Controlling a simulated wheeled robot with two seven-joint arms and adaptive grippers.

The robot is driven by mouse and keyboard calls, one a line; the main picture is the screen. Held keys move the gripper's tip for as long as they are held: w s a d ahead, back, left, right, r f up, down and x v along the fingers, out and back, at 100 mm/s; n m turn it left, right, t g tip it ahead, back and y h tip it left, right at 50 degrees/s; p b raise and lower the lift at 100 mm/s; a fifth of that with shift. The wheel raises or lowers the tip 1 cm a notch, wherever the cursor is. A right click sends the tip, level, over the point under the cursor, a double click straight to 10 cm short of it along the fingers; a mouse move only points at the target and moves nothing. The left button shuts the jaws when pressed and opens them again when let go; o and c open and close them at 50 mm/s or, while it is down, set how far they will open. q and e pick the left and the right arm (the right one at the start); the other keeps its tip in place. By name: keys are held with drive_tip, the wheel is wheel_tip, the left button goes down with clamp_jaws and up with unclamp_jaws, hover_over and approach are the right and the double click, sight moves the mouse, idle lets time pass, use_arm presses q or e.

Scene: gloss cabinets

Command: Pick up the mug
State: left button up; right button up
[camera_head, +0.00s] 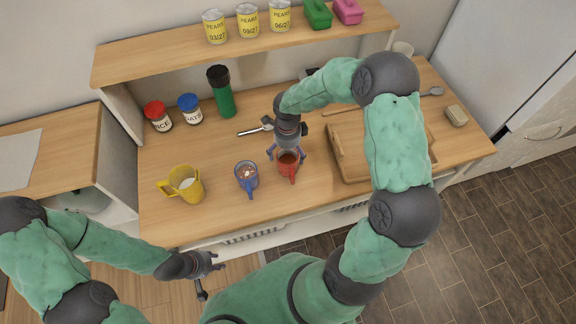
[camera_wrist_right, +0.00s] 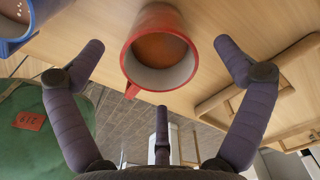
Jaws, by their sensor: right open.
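Three mugs stand on the wooden counter: a red mug (camera_head: 288,165) with brown liquid, a blue mug (camera_head: 247,176) with small light bits on its contents, and a yellow mug (camera_head: 186,184) with whitish contents. My right gripper (camera_head: 287,150) is open just above the red mug. In the right wrist view the red mug (camera_wrist_right: 160,50) shows between the spread fingers (camera_wrist_right: 160,65), its handle towards me; I see no finger closed on it. The blue mug (camera_wrist_right: 14,22) is at that view's upper left corner. My left gripper (camera_head: 207,277) is empty, fingers spread, before the counter's front edge.
A wooden tray (camera_head: 345,160) lies right of the red mug, partly behind my right arm. A metal utensil (camera_head: 255,130), a green bottle (camera_head: 221,92) and two jars (camera_head: 158,116) are behind the mugs. A shelf (camera_head: 165,48) with cans overhangs the back.

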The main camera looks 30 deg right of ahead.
sight(289, 160)
drive_tip(key=shift+s+f, duration=0.15)
drive_tip(key=shift+f, duration=0.4)
wheel_tip(289, 160, down, 4)
drive_tip(key=shift+d+f+b, duration=0.1)
drive_tip(key=shift+d+b, duration=0.05)
drive_tip(key=shift+b, duration=0.4)
drive_tip(key=c, duration=1.7)
